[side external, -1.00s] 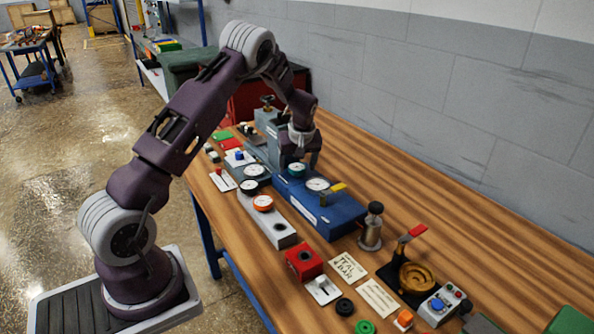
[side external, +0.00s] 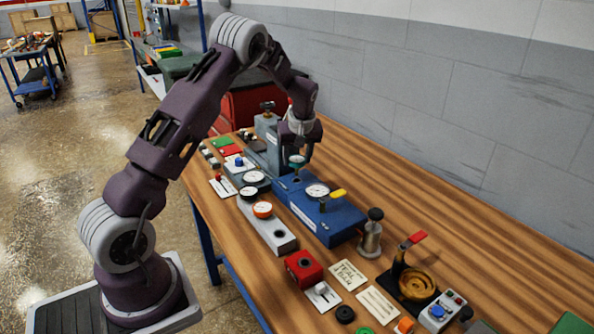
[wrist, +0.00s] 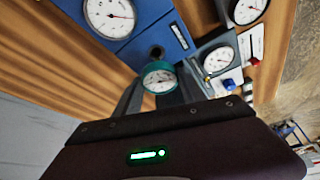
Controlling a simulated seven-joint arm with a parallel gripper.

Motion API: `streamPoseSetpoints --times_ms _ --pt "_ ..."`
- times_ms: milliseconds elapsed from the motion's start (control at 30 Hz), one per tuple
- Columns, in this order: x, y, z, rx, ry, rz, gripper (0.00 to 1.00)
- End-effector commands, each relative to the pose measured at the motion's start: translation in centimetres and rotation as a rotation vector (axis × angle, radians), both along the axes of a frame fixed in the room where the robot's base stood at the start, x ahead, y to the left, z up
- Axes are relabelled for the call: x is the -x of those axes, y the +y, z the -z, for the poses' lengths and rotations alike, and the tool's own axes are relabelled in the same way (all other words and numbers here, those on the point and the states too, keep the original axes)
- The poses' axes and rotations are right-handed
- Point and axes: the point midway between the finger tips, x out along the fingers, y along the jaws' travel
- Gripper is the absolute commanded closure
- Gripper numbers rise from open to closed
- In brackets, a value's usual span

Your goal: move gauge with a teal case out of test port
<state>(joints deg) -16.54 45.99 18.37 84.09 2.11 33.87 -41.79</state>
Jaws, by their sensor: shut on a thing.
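The gauge with a teal case (side external: 297,159) is held between the fingers of my gripper (side external: 298,153), above the blue test block (side external: 335,222). In the wrist view, the teal gauge (wrist: 160,76) shows its white dial between the two fingers (wrist: 160,92). The test port (wrist: 156,52) shows as a dark open hole in the blue block beside the gauge. The gauge appears clear of it. The gauge's lower stem is hidden in the wrist view.
A large white-faced gauge (side external: 317,191) and a yellow-handled lever (side external: 337,194) stand on the blue block. A grey rack (side external: 282,244) holds a black gauge (side external: 248,194) and an orange gauge (side external: 262,210), with an empty hole at its near end. A metal canister (side external: 370,238) stands to the right.

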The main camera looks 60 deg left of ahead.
Motion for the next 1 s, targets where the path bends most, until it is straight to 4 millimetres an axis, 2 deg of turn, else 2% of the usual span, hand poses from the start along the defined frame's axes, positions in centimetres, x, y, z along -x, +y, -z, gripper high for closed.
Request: streamPoseSetpoints --times_ms 100,200,267,367,467,600,700,833,1000 --pt "-0.1 0.0 -3.0 -0.002 -0.005 0.002 1.0" --pt "0.0 -0.2 -4.5 -0.001 -0.002 -0.005 1.0" --pt "0.3 -0.8 -4.7 0.0 0.0 -0.025 1.0" --pt "1.6 -3.1 -4.2 0.0 0.004 -0.109 1.0" --pt "3.9 -6.5 -3.0 0.001 0.007 -0.249 1.0" --pt "8.4 -11.2 -1.5 -0.001 0.009 -0.482 1.0" --pt "11.7 -13.8 -0.9 -0.001 0.007 -0.63 1.0" --pt "14.4 -15.6 -0.5 -0.002 0.004 -0.748 1.0" --pt "15.2 -16.0 0.0 -0.002 0.001 -0.787 1.0"
